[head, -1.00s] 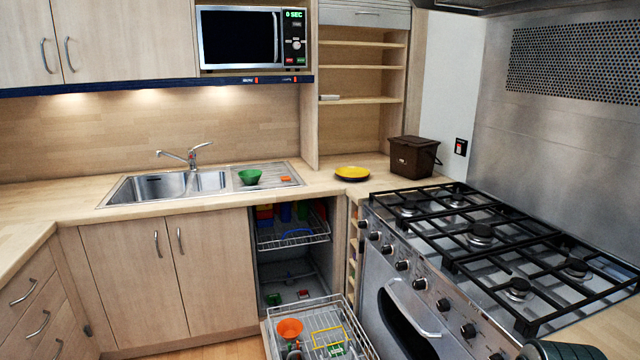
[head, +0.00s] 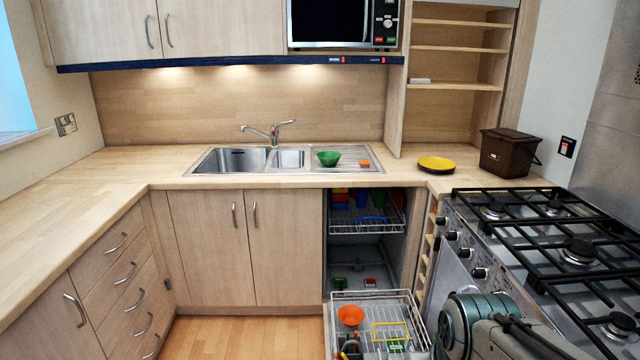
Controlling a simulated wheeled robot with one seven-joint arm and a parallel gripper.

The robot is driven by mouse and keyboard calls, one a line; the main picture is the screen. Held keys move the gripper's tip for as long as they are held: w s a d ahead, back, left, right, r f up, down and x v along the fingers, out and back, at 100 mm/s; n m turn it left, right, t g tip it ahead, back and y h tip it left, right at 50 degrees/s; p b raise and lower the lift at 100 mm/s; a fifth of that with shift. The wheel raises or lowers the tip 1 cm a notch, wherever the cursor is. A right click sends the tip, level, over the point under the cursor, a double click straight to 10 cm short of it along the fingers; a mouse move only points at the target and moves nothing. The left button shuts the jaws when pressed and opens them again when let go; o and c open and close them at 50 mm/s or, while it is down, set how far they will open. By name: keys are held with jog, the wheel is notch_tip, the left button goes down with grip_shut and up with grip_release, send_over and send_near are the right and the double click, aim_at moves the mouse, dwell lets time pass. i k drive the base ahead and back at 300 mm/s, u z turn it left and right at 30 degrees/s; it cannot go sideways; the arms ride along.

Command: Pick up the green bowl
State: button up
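The green bowl (head: 328,158) stands upright on the drainboard of the steel sink (head: 233,161), on the back counter. A small orange item (head: 364,164) lies just right of it. Part of my arm shows at the lower right, in front of the cooker. My gripper is not clearly seen, and the bowl stands well away from the arm with nothing touching it.
The dishwasher below the drainboard is open, and its lower rack (head: 378,300), holding an orange bowl (head: 351,316), sticks out over the floor. The cooker (head: 560,250) stands at the right. A yellow plate (head: 436,163) and brown bin (head: 508,152) are on the counter. The left counter is clear.

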aim_at(329, 160)
jog(key=u, duration=1)
jog(key=i, duration=1.25)
jog(key=u, duration=0.35)
jog(key=i, duration=1.7)
jog(key=z, duration=1.2)
jog(key=i, duration=0.8)
jog(key=z, duration=0.7)
